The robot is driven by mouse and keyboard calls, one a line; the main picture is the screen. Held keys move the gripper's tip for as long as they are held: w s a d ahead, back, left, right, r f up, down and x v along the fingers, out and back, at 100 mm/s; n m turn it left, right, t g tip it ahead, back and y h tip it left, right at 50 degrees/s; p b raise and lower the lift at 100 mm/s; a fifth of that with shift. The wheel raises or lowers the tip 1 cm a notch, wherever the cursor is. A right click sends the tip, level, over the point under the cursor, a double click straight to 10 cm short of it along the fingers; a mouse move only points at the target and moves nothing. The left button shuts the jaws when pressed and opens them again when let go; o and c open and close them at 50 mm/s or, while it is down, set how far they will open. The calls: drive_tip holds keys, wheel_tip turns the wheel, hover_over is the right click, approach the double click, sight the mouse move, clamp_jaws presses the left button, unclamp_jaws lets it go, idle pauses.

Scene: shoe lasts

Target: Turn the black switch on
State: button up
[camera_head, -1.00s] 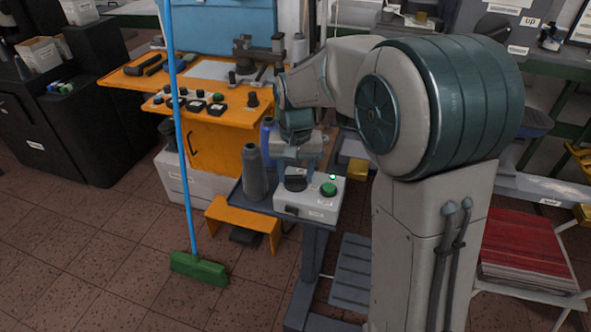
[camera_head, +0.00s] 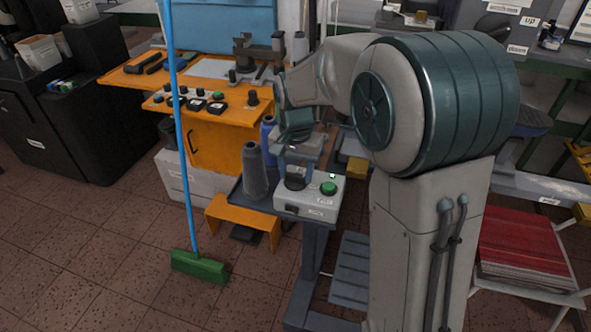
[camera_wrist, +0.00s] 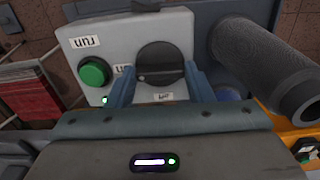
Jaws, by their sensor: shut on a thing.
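The black switch (camera_head: 294,183) is a round knob with a raised bar, on top of a small white-grey control box (camera_head: 318,212) on a stand. In the wrist view the black switch (camera_wrist: 160,62) shows its bar lying across the picture, with a small pale mark at its left end. My gripper (camera_wrist: 162,88) has its two blue-grey fingers on either side of the knob and is shut on it. In the head view my gripper (camera_head: 296,168) comes down onto the box from above; its fingertips are partly hidden.
A green button (camera_wrist: 93,72) sits beside the switch, and a small green light (camera_head: 332,176) glows on the box. A dark grey thread cone (camera_head: 254,172) stands close left of the box. An orange bench (camera_head: 215,137) is behind; a blue-handled broom (camera_head: 199,266) stands left.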

sight(296, 175)
drive_tip(key=o, duration=1)
wheel_tip(296, 175, up, 14)
drive_tip(key=shift+p, duration=0.4)
drive_tip(key=s+d+f+n+t, duration=0.1)
drive_tip(key=s+d+f, duration=0.1)
drive_tip(key=s, duration=0.4)
drive_tip(key=s+d+f+n+t+p, duration=0.1)
drive_tip(key=s+d+f+n, duration=0.1)
drive_tip(key=s, duration=0.5)
drive_tip(key=s+d+f+n+p, duration=0.1)
drive_tip(key=s+d+f, duration=0.2)
drive_tip(key=s+d, duration=0.2)
drive_tip(key=shift+s+d+f+t, duration=0.25)
drive_tip(key=shift+s+d+t, duration=0.15)
drive_tip(key=shift+s, duration=0.55)
